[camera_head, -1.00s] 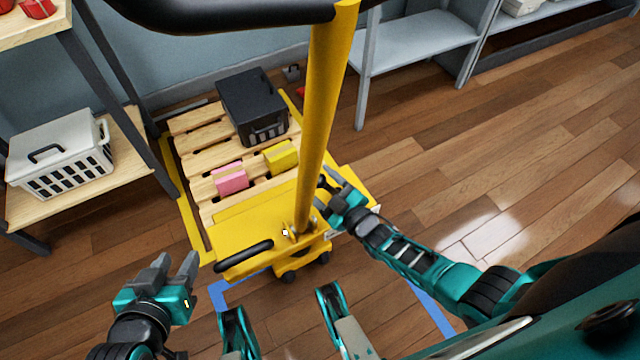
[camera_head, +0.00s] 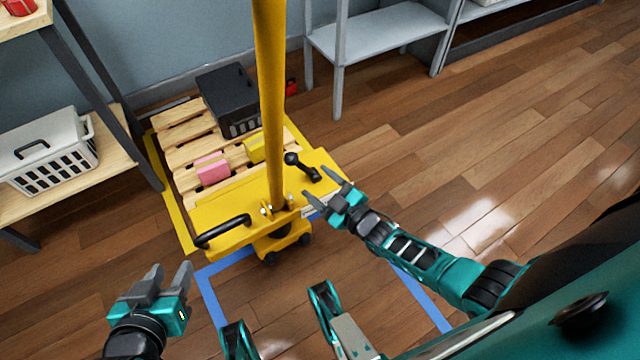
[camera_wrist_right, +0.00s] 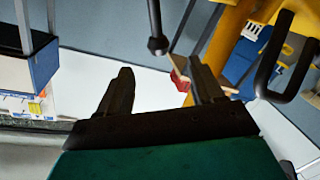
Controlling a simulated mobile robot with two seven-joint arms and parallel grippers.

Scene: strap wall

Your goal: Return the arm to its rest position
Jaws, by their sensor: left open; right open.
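My right gripper (camera_head: 334,198) is open and empty in the head view, just right of the yellow pallet jack (camera_head: 232,222) and near its front right corner. In the right wrist view its two fingers (camera_wrist_right: 160,85) stand apart with nothing between them. My left gripper (camera_head: 166,280) is open and empty at the lower left, apart from the jack and above the floor. The jack's yellow mast (camera_head: 272,100) stands upright between the arms. I cannot tell whether the right fingertips touch the jack's edge.
A wooden pallet (camera_head: 180,150) on the jack carries a black crate (camera_head: 228,95), a pink box (camera_head: 212,168) and a yellow box (camera_head: 257,149). A shelf with a white basket (camera_head: 45,150) stands left. A grey shelf (camera_head: 375,38) stands behind. The wooden floor at right is clear.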

